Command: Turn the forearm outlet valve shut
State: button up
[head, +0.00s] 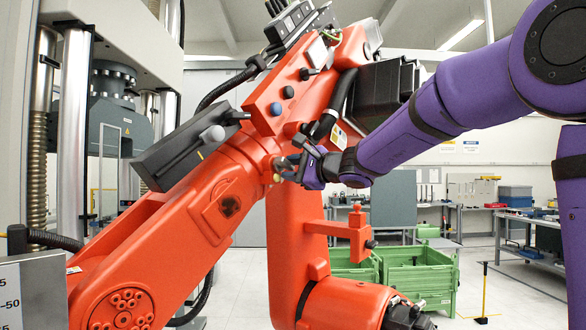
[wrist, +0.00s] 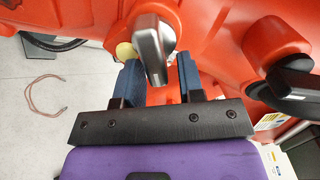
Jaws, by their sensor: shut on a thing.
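The outlet valve's grey lever handle (wrist: 149,48) stands between my gripper's two blue fingers in the wrist view, in front of the orange robot arm (wrist: 215,25). A yellowish round part (wrist: 125,51) shows beside the handle, partly behind the left finger. My gripper (wrist: 158,66) is shut on the handle; the contact on each side is hard to make out. In the head view my gripper (head: 291,165) is at the orange arm's elbow, where the valve is small and mostly hidden by the fingers.
A second black and grey lever (wrist: 292,90) sticks out at the right in the wrist view. A dark box (head: 190,143) and black hoses are close to the elbow. Green crates (head: 418,275) stand behind. A brown cable loop (wrist: 42,95) lies on the floor.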

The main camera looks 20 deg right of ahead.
jog(key=shift+a+f, duration=0.1)
dwell(0.5)
jog(key=o, duration=0.6)
jog(key=v, duration=1)
jog(key=shift+s, duration=0.35)
